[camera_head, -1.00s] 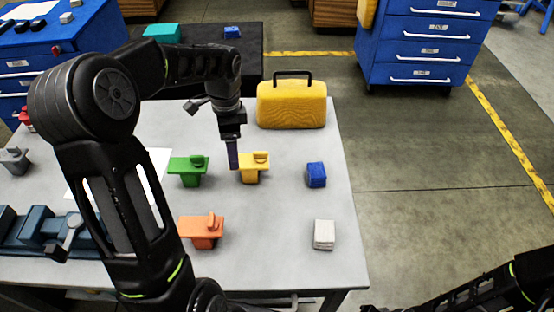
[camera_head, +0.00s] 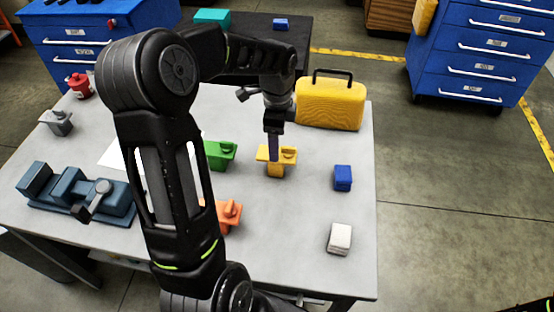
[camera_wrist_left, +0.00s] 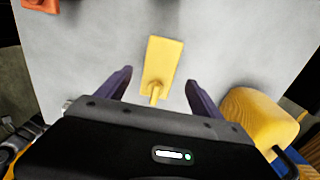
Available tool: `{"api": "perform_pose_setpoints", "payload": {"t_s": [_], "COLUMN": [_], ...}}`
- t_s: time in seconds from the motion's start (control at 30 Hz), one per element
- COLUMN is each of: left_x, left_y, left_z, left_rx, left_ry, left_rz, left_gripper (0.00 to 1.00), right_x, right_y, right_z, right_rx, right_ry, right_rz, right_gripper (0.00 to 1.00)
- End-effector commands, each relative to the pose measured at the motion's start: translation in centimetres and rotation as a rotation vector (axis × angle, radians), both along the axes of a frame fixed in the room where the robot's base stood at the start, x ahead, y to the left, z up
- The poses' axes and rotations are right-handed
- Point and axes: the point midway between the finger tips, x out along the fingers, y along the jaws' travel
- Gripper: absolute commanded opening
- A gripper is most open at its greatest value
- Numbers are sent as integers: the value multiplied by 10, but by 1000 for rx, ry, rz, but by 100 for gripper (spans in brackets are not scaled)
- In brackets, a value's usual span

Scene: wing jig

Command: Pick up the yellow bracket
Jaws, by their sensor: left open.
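The yellow bracket (camera_head: 277,168) stands on the grey table between the green bracket and the blue block. My left gripper (camera_head: 274,150) points down at it from above, its fingertips close to the bracket's top. In the left wrist view the yellow bracket (camera_wrist_left: 160,66) lies between and just beyond the two open fingers (camera_wrist_left: 160,84), with a gap on each side. I cannot tell from these views how high the fingertips are above the table. My right gripper is not in view; only a bit of dark arm shows at the lower right corner of the head view.
A green bracket (camera_head: 220,153) and an orange bracket (camera_head: 230,214) stand to the left, partly hidden by my left arm. A yellow case (camera_head: 331,104) stands close behind. A blue block (camera_head: 343,178) and a white block (camera_head: 339,239) lie to the right. A blue vise (camera_head: 80,195) sits at left.

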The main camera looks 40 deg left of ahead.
Motion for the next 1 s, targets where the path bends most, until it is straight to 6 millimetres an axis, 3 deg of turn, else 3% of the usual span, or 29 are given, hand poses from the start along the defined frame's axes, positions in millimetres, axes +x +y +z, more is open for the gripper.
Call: {"api": "perform_pose_setpoints", "payload": {"t_s": [0.2,0.57,0.83,1.0], "left_x": [-1,-1,-2,-2], "left_y": [0,0,0,0], "left_z": [-20,-25,-61,-72], "left_rx": [-1,0,-1,0], "left_ry": [2,2,4,1], "left_rz": [0,0,0,1], "left_gripper": [76,76,76,76], "right_x": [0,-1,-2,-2], "right_y": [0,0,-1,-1], "right_z": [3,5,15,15], "right_rx": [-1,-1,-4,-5], "right_ry": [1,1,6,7], "right_rz": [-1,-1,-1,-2], "right_gripper": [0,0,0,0]}}
